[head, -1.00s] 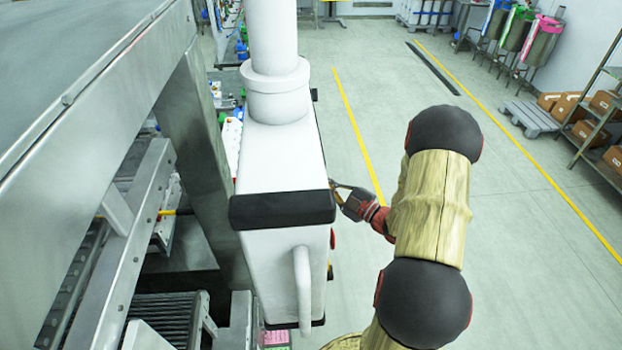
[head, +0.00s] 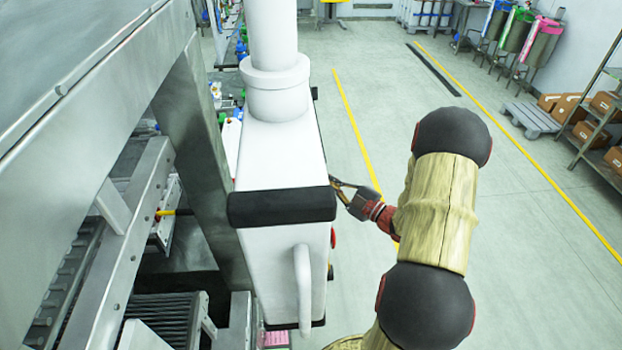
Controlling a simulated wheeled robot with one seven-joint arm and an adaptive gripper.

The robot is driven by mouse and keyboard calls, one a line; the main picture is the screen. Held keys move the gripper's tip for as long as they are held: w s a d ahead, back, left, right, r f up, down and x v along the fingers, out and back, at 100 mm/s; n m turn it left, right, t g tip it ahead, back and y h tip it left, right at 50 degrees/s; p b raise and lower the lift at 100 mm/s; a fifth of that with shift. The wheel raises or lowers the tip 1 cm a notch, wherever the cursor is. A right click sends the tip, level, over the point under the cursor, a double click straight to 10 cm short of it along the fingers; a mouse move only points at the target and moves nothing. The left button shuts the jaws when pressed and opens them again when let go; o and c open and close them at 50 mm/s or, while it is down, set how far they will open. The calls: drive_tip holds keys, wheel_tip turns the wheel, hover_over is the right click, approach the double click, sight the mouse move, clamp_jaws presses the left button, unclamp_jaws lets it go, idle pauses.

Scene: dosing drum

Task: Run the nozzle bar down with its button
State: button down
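The white control box (head: 279,160) with a black band hangs from a white post in the middle of the head view. My gripper (head: 338,188) is at the right side of this box, with its fingers pointing at the side face. The fingers look spread apart with nothing between them. Whether a fingertip touches the box, I cannot tell. The button face is turned away from the camera; only a bit of a red part (head: 333,238) shows at the box's right edge. The nozzle bar cannot be made out.
A steel machine frame (head: 190,130) fills the left. A white handle (head: 302,290) is on the box's near face. Open floor (head: 380,110) with yellow lines lies to the right. A pallet (head: 530,117) and a shelf with boxes (head: 597,130) stand far right.

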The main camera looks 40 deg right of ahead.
drive_tip(key=s+d, duration=0.1)
drive_tip(key=d+b, duration=0.1)
drive_tip(key=d, duration=0.1)
drive_tip(key=s+d, duration=0.1)
drive_tip(key=shift+s+d+b, duration=0.15)
drive_tip(key=shift+s+b, duration=0.15)
drive_tip(key=shift+b, duration=0.1)
idle(0.9)
